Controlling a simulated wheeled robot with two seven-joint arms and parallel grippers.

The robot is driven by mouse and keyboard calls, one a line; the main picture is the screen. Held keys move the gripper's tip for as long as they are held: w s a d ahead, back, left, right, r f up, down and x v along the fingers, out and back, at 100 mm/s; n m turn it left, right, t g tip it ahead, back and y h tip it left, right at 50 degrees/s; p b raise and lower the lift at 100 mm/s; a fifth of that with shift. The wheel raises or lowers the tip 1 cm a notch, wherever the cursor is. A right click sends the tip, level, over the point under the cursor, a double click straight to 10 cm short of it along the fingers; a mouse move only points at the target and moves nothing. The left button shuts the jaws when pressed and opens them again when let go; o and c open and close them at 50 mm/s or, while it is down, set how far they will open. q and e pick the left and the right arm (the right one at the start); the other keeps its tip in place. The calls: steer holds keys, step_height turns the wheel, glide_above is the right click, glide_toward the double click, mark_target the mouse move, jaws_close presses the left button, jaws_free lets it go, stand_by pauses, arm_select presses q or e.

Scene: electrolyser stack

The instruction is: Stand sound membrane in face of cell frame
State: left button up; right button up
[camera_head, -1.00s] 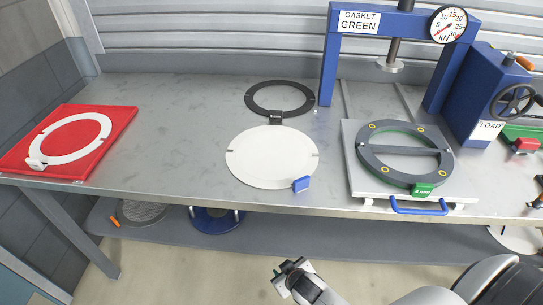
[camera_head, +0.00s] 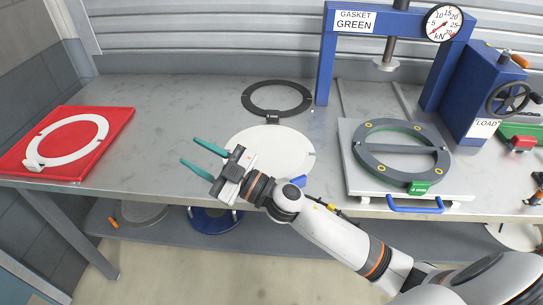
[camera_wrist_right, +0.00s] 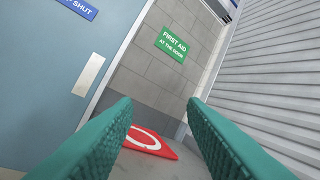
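A white round membrane (camera_head: 285,142) with a blue tab (camera_head: 298,181) lies flat on the bench, partly hidden behind my right gripper. My right gripper (camera_head: 203,157) is open and empty, its teal fingers pointing left above the bench's front part. A white ring (camera_head: 60,140) with a white tab lies on the red mat (camera_head: 117,125) at the left; the mat also shows in the right wrist view (camera_wrist_right: 163,152). My left gripper is out of view.
A black ring (camera_head: 247,98) with a dark tab lies behind the membrane. The blue press (camera_head: 327,70), labelled GASKET GREEN, stands at the back right. A blue box with a handwheel (camera_head: 511,98) stands beside it. The bench between mat and membrane is clear.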

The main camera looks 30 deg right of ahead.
steer(key=a+n+g+y, duration=0.3)
steer(key=n+g, duration=0.2)
steer(key=g+h, duration=1.1)
steer(key=h, duration=0.6)
glide_above(299, 178)
step_height(299, 178, down, 8)
steer(key=f, duration=0.2)
steer(key=f+p, duration=0.1)
steer(key=f, duration=0.1)
steer(key=f+p, duration=0.1)
steer(key=f, duration=0.1)
steer(key=shift+w+a, duration=0.1)
steer(key=shift+a, duration=0.15)
steer(key=f+p, duration=0.1)
steer(key=f, duration=0.1)
steer(key=f+p, duration=0.2)
steer(key=shift+s+d+f, duration=0.2)
steer(key=shift+f, duration=0.45)
jaws_close()
